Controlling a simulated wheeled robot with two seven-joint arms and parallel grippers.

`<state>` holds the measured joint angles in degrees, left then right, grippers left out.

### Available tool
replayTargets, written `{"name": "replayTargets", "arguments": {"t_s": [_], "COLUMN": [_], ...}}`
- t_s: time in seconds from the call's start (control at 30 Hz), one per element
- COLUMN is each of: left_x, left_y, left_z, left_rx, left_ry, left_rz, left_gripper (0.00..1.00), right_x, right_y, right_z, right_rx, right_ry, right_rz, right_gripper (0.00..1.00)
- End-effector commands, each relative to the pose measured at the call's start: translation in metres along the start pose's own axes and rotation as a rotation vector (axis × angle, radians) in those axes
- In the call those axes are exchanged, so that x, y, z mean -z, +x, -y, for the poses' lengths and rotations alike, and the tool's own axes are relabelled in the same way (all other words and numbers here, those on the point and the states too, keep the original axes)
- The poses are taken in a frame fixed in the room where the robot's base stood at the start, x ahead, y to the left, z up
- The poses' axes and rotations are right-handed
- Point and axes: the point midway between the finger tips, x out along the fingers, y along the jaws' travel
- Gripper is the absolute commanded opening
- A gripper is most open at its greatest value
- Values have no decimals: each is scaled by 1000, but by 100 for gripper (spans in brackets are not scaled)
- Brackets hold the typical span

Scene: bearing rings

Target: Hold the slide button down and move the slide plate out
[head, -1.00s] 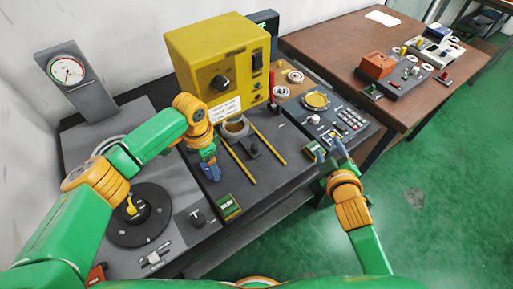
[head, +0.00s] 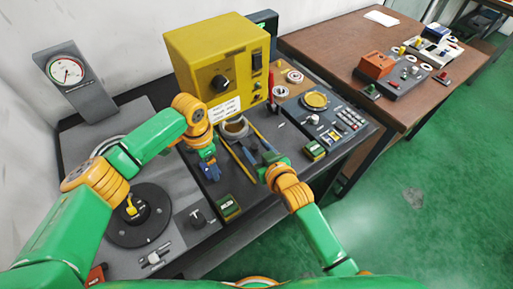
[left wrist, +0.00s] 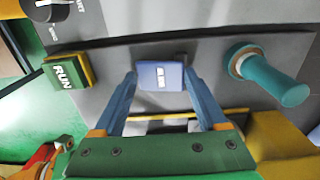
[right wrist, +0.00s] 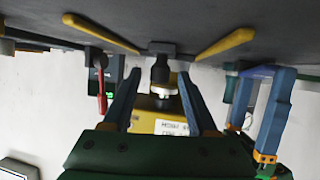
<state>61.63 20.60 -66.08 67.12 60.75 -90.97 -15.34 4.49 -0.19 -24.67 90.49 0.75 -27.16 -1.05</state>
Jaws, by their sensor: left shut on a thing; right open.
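The blue slide button (left wrist: 161,75) is a labelled block in the left wrist view. My left gripper (left wrist: 160,84) has a finger on each side and is shut on it. In the head view this gripper (head: 209,174) points down left of the yellow rails. The slide plate's dark handle (right wrist: 160,70) stands between the two yellow rails (right wrist: 226,43) in the right wrist view. My right gripper (right wrist: 160,98) is open, its fingers pointing at the handle from either side with nothing held. In the head view the right gripper (head: 257,156) covers most of the handle.
A yellow machine (head: 218,70) stands behind the rails, with a grey ring (head: 235,128) before it. A green RUN button (head: 228,206) sits near the front edge. A teal handle (left wrist: 270,76) stands beside the slide button. A control panel (head: 345,118) lies to the right.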

Motion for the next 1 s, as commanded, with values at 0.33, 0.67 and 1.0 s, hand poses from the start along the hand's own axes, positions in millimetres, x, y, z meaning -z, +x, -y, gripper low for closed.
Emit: {"name": "replayTargets", "arguments": {"t_s": [0.33,0.67,1.0], "left_x": [0,1,1], "left_y": [0,-1,-1], "left_z": [0,0,1], "left_rx": [1,2,3], "left_ry": [0,0,-1], "left_rz": [-1,-2,-3], "left_gripper": [22,22,22], "right_x": [0,0,0], "right_y": [0,0,0], "right_z": [0,0,0], "right_rx": [-1,-1,-1], "right_ry": [-1,-1,-1], "right_rz": [0,0,0], "right_gripper": [16,0,0]}}
